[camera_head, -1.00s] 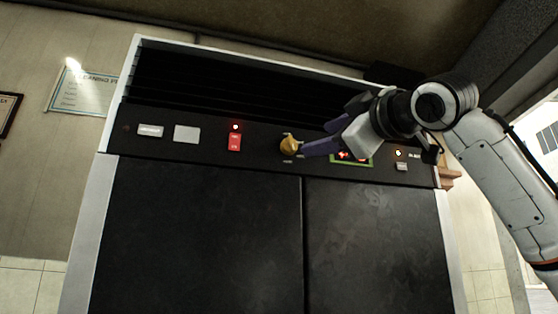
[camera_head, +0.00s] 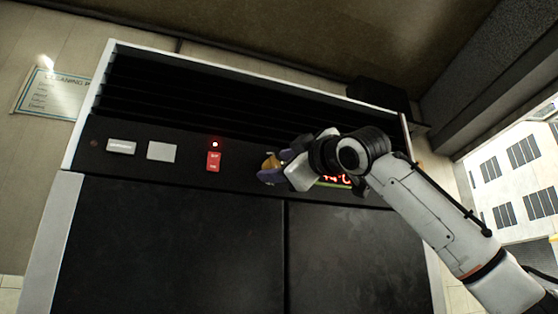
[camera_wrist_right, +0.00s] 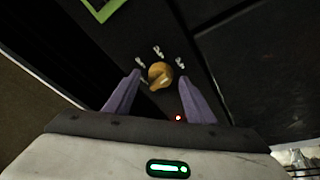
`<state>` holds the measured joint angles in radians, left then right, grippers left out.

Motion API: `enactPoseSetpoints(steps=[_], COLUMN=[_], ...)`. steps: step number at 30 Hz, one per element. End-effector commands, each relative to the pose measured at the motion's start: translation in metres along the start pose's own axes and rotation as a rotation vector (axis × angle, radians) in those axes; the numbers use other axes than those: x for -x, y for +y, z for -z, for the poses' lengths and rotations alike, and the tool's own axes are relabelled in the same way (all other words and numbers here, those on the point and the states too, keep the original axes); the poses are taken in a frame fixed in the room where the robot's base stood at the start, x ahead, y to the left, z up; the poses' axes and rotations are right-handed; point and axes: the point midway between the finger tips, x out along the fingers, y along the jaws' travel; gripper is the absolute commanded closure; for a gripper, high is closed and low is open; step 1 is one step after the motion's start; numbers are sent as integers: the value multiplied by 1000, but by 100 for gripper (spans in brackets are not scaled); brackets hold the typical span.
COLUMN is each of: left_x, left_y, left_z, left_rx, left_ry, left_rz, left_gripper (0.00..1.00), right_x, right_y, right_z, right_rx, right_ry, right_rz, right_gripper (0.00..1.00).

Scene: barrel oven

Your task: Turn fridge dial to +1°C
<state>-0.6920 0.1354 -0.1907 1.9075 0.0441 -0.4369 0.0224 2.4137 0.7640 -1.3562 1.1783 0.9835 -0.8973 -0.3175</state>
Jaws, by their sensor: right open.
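The fridge dial is a round golden-orange knob (camera_head: 270,162) on the black control panel, partly covered by my gripper in the head view. It shows whole in the right wrist view (camera_wrist_right: 160,76), with small white marks around it. My right gripper (camera_head: 268,173) is open at the dial. In the wrist view its two purple fingers (camera_wrist_right: 159,79) stand on either side of the knob with gaps. I cannot tell how deep they reach. A red display (camera_head: 340,180) in a green frame shows "°C", its digits partly hidden by my gripper. My left gripper is not in view.
Left of the dial are a red switch (camera_head: 213,161) with a red light above it and two pale plates (camera_head: 161,151). Dark louvres (camera_head: 200,98) run above the panel, and two dark doors (camera_head: 165,245) lie below. A wall sign (camera_head: 52,94) hangs at left.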

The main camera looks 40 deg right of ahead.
Motion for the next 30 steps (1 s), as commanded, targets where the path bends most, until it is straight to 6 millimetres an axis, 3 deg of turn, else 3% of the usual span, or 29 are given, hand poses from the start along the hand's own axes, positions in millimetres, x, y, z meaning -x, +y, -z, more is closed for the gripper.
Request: enactPoseSetpoints(steps=[7,14,30], left_x=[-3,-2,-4], left_y=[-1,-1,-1], left_z=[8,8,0], left_rx=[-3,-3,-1], left_ry=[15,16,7], left_rz=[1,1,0], left_gripper=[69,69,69], right_x=[-1,0,0], right_y=[0,0,-5], right_z=[-1,-1,3], right_rx=[0,0,-135], right_ry=[-1,-1,-6], right_rz=[0,0,-40], right_gripper=[52,91,91])
